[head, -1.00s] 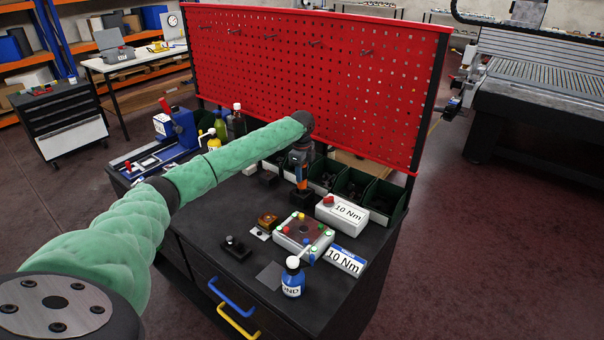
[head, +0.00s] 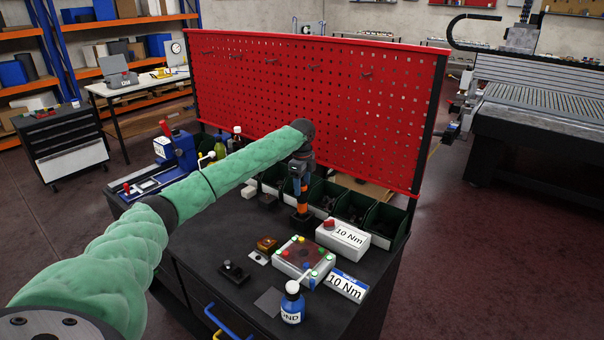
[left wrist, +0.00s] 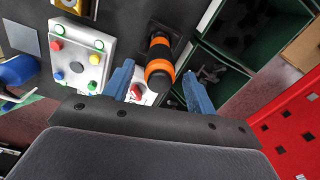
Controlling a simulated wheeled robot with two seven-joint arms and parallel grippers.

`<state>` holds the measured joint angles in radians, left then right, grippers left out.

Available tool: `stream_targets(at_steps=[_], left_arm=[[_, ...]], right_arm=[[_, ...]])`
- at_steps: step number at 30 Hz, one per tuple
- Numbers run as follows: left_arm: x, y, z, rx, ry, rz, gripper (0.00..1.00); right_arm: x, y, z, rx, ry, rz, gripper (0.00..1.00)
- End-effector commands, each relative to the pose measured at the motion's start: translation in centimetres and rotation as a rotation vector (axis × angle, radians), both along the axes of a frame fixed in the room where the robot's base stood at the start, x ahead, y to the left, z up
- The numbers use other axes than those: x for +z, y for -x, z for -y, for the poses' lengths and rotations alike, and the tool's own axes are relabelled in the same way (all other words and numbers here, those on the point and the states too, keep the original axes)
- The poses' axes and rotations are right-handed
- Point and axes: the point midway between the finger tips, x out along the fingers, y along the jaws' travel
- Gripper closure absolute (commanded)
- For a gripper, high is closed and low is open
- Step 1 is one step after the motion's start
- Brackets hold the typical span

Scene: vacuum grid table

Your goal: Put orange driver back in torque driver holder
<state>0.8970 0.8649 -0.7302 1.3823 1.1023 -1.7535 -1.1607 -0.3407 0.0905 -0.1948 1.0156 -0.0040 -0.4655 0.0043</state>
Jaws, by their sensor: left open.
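The orange driver (head: 302,208), banded orange and black, stands upright in the black torque driver holder (head: 303,221) on the dark bench. In the left wrist view the driver (left wrist: 159,70) points its handle end toward the camera, with the square holder (left wrist: 172,40) around its far end. My left gripper (head: 299,184) is above the driver, pointing down. Its blue fingers (left wrist: 160,92) are open and apart, on either side of the driver's handle end, with visible gaps. The driver's lower end is hidden in the holder. My right gripper is not in view.
Green bins (head: 352,207) stand behind the holder, before the red pegboard (head: 320,95). Some bare bench lies left of the holder.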

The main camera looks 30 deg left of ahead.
Motion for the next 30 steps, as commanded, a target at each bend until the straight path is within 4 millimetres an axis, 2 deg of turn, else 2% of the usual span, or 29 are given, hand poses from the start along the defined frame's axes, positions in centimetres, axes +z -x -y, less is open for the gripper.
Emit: stream_targets(at_steps=[4,15,30], left_arm=[[2.2,0.0,0.0,0.001,0.001,0.002,0.44],[6.4,0.0,-0.1,0.001,0.0,0.0,0.44],[7.1,0.0,-0.1,0.001,0.0,-0.001,0.44]], right_arm=[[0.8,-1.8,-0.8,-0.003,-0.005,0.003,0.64],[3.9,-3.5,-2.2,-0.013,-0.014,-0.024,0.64],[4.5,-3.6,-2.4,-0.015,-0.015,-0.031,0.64]])
